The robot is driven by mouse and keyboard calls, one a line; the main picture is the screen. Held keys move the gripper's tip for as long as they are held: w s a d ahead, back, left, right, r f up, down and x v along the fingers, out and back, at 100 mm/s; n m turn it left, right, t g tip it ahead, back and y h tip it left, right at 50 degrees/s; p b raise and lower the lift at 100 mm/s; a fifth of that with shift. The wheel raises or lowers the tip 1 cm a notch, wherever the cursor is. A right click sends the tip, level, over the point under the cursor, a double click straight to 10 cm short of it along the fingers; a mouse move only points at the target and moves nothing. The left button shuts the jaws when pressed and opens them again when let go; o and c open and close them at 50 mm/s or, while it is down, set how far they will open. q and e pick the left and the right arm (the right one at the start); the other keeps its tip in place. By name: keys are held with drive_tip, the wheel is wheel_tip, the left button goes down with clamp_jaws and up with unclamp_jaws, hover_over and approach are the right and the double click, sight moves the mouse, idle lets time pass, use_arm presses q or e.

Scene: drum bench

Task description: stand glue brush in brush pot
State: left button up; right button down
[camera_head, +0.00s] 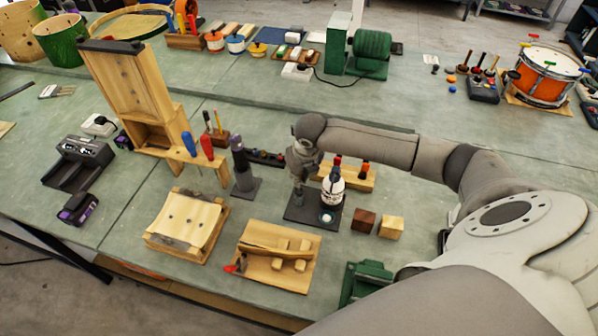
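My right gripper (298,184) points down above the left part of a small dark mat (297,214). Its fingers are too small to tell whether they are open or shut, or whether they hold anything. A white glue bottle (332,188) with a dark label stands just right of the gripper on the mat. A small round pot with a pale top (327,217) sits in front of the bottle; it may be the brush pot. I cannot make out the glue brush for certain; the gripper may hide it. My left gripper is not in view.
A wooden rack (358,180) with coloured handles stands behind the bottle. Two wooden blocks (363,221) lie right of the mat. A wooden jig (277,266) lies in front, a dark stand (243,181) to the left.

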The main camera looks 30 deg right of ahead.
drive_tip(key=shift+f+b, duration=0.75)
drive_tip(key=shift+f, duration=1)
drive_tip(key=c, duration=1.4)
unclamp_jaws()
drive_tip(key=v, duration=1.2)
drive_tip(key=shift+r, duration=0.1)
